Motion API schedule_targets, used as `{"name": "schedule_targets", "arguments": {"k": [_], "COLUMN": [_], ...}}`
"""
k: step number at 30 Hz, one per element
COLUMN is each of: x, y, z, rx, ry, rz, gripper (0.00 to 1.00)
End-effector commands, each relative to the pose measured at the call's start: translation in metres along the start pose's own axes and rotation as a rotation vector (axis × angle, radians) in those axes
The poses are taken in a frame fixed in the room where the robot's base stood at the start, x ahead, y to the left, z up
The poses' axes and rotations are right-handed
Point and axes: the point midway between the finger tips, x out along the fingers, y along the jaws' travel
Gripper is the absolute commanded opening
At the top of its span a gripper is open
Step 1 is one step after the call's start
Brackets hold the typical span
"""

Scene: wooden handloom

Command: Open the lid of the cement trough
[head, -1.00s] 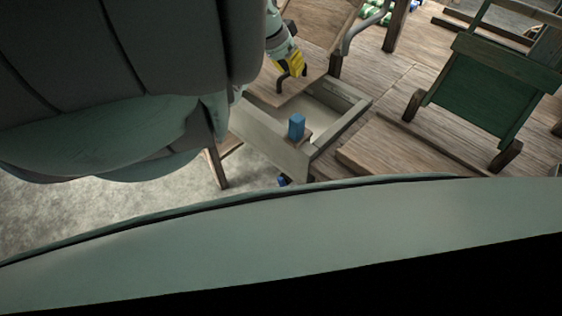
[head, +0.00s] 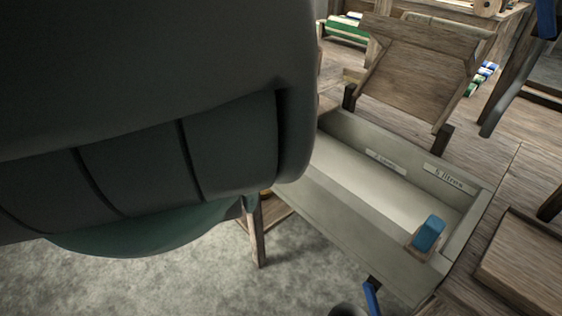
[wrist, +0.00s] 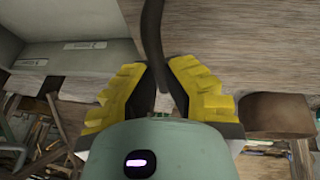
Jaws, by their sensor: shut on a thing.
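The cement trough (head: 365,143) is a long pale grey box in the head view. Its inside shows, with labels on the back wall. A blue block (head: 429,234) sits on a small wooden piece at its right end. In the wrist view, my gripper (wrist: 161,84) has yellow-padded fingers shut on a dark curved handle (wrist: 152,35). Wooden boarding (wrist: 235,40) lies behind the handle; I cannot tell whether it is the lid or the floor. Part of the trough (wrist: 75,58) shows at upper left there. In the head view, my arm hides the gripper and handle.
A wooden chair-like piece (head: 415,70) stands just behind the trough. A flat wooden board (head: 525,262) lies at right. A blue-handled thing (head: 371,298) is at the front. Plank floor lies open to the right, rough grey ground to the front left.

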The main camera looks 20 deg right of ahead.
Motion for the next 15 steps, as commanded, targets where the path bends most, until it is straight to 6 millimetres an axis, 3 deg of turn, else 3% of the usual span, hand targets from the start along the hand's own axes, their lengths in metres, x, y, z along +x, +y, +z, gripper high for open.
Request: {"name": "schedule_targets", "arguments": {"k": [13, 14, 15], "x": [0.0025, 0.0026, 0.0025], "y": [0.0016, 0.0017, 0.0017], "z": [0.0009, 0.0009, 0.0009], "rx": [0.001, 0.001, 0.001], "ry": [-0.004, -0.004, -0.004], "rz": [0.004, 0.005, 0.005], "gripper": [0.0, 0.11, 0.16]}}
